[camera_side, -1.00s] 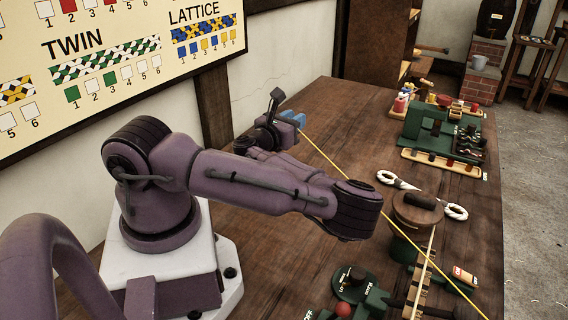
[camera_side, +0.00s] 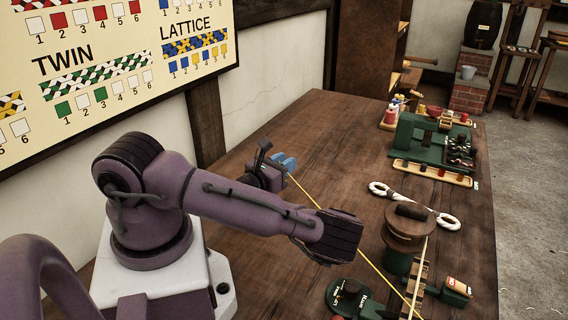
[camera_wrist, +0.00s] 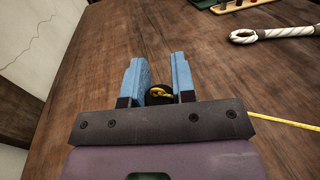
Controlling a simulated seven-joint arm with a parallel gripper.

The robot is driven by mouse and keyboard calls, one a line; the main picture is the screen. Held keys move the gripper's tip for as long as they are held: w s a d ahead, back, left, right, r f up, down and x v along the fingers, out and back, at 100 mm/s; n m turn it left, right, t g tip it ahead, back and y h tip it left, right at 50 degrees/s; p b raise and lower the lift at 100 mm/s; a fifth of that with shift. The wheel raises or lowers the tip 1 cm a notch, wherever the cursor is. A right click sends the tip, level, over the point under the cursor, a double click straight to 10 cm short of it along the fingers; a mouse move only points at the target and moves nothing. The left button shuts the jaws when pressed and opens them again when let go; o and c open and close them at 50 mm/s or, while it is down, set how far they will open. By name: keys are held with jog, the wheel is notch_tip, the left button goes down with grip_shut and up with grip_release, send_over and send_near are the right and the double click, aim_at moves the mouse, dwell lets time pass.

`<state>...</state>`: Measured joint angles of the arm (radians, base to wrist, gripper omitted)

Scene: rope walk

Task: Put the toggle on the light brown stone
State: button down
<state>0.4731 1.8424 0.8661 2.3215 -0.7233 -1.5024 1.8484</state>
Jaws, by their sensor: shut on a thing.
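My gripper (camera_side: 285,162) has blue fingers and is low over the far left part of the wooden table. In the wrist view my gripper (camera_wrist: 158,80) is shut on a small dark piece, seemingly the toggle (camera_wrist: 150,99), with a yellow loop (camera_wrist: 159,93) around it. Most of the piece is hidden between the fingers and behind the gripper body. A taut yellow cord (camera_side: 304,191) runs from the gripper to the lower right. I cannot make out a light brown stone in either view.
A wooden-topped green post (camera_side: 410,222) stands at the table's right, beside a white rope with end loops (camera_side: 380,189). A green machine (camera_side: 418,142) and small trays stand farther back. The table (camera_side: 330,125) around the gripper is bare; a wall borders it on the left.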

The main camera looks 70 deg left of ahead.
jog(key=shift+f, duration=0.1)
jog(key=c, duration=0.9)
grip_release()
jog(key=shift+c, duration=0.2)
jog(key=v, duration=0.5)
jog(key=shift+s+d, duration=0.1)
jog(key=shift+s, duration=0.15)
